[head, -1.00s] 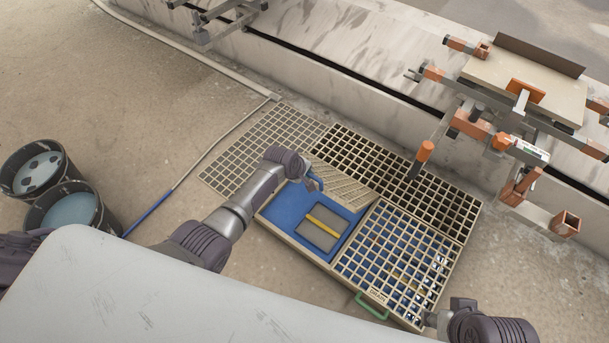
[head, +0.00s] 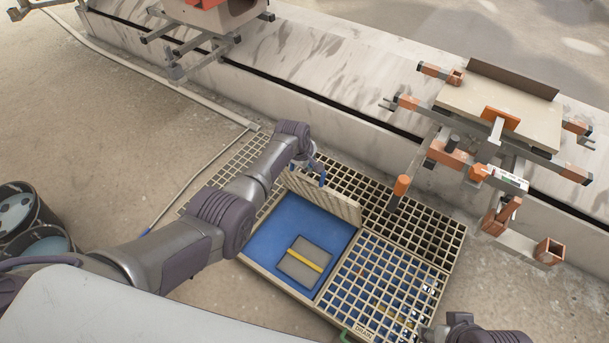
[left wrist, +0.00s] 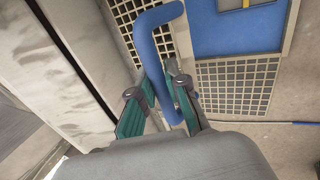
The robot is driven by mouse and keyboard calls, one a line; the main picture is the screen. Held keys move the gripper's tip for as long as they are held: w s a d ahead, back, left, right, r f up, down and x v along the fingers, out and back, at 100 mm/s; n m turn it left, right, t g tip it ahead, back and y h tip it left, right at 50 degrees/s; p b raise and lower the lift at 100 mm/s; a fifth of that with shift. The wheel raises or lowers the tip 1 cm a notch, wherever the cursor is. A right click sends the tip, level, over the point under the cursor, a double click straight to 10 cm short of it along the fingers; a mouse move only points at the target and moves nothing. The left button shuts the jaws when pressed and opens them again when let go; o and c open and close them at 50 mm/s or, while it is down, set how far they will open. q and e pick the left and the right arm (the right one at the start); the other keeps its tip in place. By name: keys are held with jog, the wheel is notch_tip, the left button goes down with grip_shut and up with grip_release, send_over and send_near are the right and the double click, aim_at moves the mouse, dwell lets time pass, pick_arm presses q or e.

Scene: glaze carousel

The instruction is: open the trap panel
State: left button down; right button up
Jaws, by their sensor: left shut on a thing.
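The trap panel (head: 328,203) is a tan slatted lid in the floor grating. It stands raised and tilted steeply at the back edge of a blue-lined pit (head: 270,235). My left gripper (head: 316,170) is at its top edge, shut on a blue bent handle (head: 322,179). In the left wrist view the blue handle (left wrist: 160,60) runs between the green-padded fingers (left wrist: 157,112). My right gripper (head: 433,333) is at the bottom right, partly cut off, and its jaws cannot be made out.
A grey block with a yellow stripe (head: 305,261) lies in the pit. A grating marked "DRAIN" (head: 385,285) adjoins it at right. A carousel arm with an orange tip (head: 401,187) hangs near the grating behind. Dark buckets (head: 30,225) stand at left.

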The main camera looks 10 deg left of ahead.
pick_arm(q)
jog(key=shift+w+d+r, duration=0.2)
jog(key=shift+w, duration=0.3)
jog(key=shift+w+d+r, duration=0.15)
jog(key=shift+w+r, duration=0.05)
jog(key=shift+w, duration=0.25)
pick_arm(e)
jog(key=shift+w+f, duration=0.2)
jog(key=shift+f, duration=0.35)
pick_arm(q)
jog(key=c, duration=1.2)
grip_release()
jog(key=shift+o, duration=0.2)
jog(key=shift+s+f, duration=0.1)
pick_arm(e)
jog(key=shift+d, duration=0.1)
pick_arm(q)
jog(key=v, duration=1.2)
